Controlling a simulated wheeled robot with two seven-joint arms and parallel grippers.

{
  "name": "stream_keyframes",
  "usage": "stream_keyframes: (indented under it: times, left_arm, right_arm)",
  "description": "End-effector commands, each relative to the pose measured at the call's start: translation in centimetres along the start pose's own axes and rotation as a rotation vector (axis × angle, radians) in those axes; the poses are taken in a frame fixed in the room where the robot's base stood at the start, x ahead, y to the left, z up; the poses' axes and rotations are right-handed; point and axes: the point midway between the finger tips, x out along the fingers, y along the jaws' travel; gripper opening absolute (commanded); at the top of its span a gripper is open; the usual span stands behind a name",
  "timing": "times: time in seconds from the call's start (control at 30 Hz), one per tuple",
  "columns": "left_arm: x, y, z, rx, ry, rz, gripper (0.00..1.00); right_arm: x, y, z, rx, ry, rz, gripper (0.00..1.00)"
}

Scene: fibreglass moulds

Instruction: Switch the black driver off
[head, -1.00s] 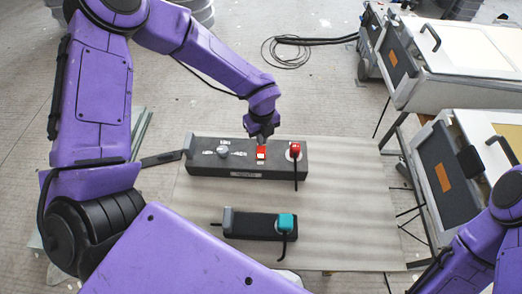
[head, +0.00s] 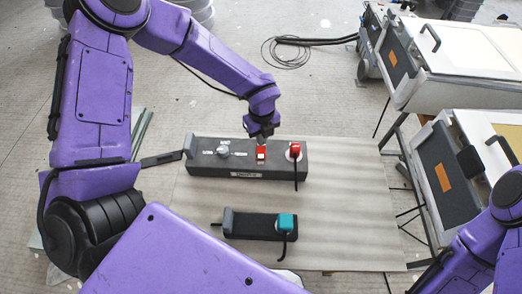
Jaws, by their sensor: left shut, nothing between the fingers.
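The black driver (head: 220,168) is a long dark box lying on the far part of the pale board. It has a round knob (head: 223,149) with small white labels on its left half. A red rocker switch (head: 261,152) with a light patch sits right of its middle, and a red plug (head: 295,150) with a black cord sits at its right end. My left gripper (head: 260,138) is shut and empty, pointing down just above and behind the red switch; I cannot tell whether it touches it. My right arm shows at the lower right, but its gripper is out of view.
A smaller black strip (head: 250,225) with a teal plug (head: 285,222) lies nearer on the pale board (head: 350,200). Grey mould cases (head: 455,150) stand at the right. A black cable (head: 290,50) coils on the floor behind. The board's right side is clear.

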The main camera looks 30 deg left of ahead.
Motion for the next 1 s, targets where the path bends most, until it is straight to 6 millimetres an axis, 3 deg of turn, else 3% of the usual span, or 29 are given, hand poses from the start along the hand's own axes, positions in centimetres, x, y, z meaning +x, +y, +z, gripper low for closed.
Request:
stream_keyframes:
  times: [1.0]
  left_arm:
    - [0.85,0.0,0.0,0.0,0.0,0.0,0.0]
  right_arm:
    - [0.68,-0.06,0.28,0.0,0.0,0.0,0.43]
